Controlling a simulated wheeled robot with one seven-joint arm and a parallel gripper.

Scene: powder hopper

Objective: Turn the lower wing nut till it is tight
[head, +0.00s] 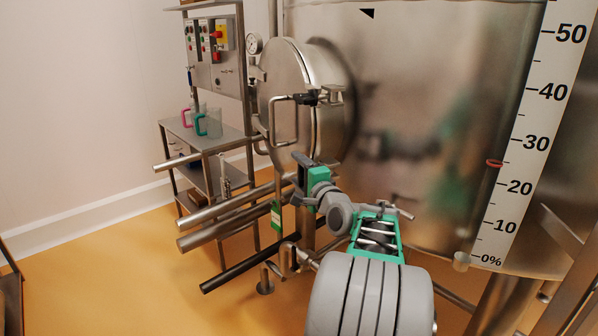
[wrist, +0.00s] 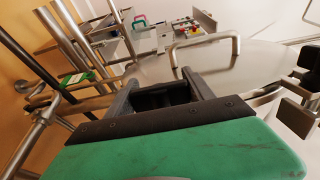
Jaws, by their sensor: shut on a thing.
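The round steel hatch door (head: 288,92) stands shut on the side of the vessel; its face also fills the middle of the wrist view (wrist: 225,65). My gripper (head: 300,160) is at the door's lower edge, where the lower wing nut sits. In the wrist view the two dark fingers of my gripper (wrist: 160,80) reach forward to the door's rim, one on each side of a gap. The gripper is shut on the lower wing nut, which the fingers and my wrist largely hide. How far the nut is turned cannot be seen.
A dark clamp (head: 307,97) and a bent handle (head: 283,118) are on the door above my gripper. Steel pipes (head: 215,232) run at the lower left. A shelf cart (head: 190,135) with jugs stands behind. The floor at left (head: 100,290) is clear.

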